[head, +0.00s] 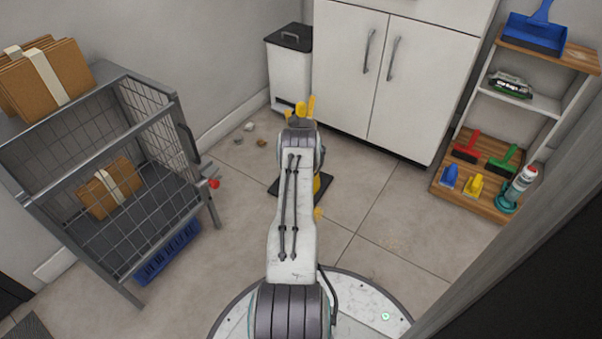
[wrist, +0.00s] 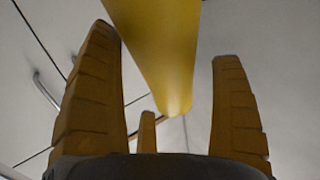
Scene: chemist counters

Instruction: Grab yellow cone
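The yellow cone (head: 318,183) stands on the floor on a black base, mostly hidden behind my arm in the head view. In the wrist view the yellow cone (wrist: 155,50) fills the upper middle and narrows downward to a blunt tip. My gripper (head: 300,109) is at the far end of my arm, and its orange-yellow fingers are spread. In the wrist view my gripper (wrist: 170,95) has one finger on each side of the cone's narrow end, with visible gaps at both sides. It is open and holds nothing.
White cabinets (head: 395,75) and a white bin (head: 290,75) stand behind. A wire cart (head: 190,150) with boxes is at left. A shelf (head: 485,205) with brushes and bottles is at right. Small debris (head: 249,127) lies on the floor, which is clear right of the cone.

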